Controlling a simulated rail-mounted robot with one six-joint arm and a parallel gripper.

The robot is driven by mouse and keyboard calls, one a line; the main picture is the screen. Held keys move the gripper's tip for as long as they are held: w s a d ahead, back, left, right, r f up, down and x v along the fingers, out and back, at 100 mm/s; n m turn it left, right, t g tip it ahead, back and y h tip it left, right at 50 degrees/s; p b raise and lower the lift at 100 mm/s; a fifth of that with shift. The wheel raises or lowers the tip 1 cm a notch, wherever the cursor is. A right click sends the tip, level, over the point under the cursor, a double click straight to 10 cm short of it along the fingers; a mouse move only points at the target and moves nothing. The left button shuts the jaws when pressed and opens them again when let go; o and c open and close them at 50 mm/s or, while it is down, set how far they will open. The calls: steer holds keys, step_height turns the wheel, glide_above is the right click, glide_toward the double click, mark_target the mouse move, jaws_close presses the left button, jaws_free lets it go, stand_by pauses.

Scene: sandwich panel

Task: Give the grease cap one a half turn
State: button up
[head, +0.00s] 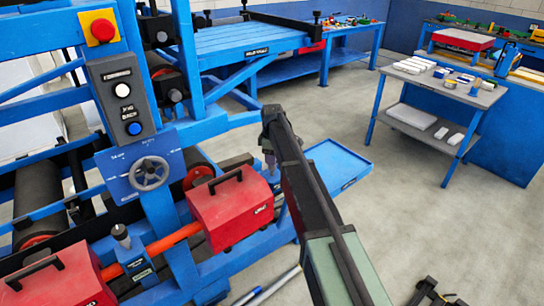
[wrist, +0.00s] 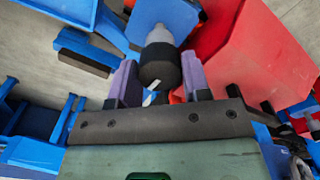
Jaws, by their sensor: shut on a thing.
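In the wrist view, a black round cap (wrist: 160,66) sits on the end of a grey cylinder (wrist: 159,34). The purple fingers of my gripper (wrist: 160,84) are on either side of the cap and shut on it. A small white mark shows at the cap's near edge. In the head view, my gripper (head: 271,163) reaches down beside the red box-shaped cover, and the held cap is mostly hidden by my arm.
The red cover (head: 231,208) with a black handle is close to the left of my gripper. A blue tray (head: 338,166) lies to the right. A handwheel (head: 149,174) and a button box (head: 125,95) are on the blue frame. Open floor lies right.

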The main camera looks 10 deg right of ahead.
steer(key=m, duration=0.8)
steer(key=shift+m, duration=0.3)
steer(key=m, duration=0.4)
steer(key=shift+m, duration=0.3)
steer(key=m, duration=1.3)
steer(key=shift+m, duration=0.3)
steer(key=m, duration=0.4)
steer(key=shift+m, duration=1.9)
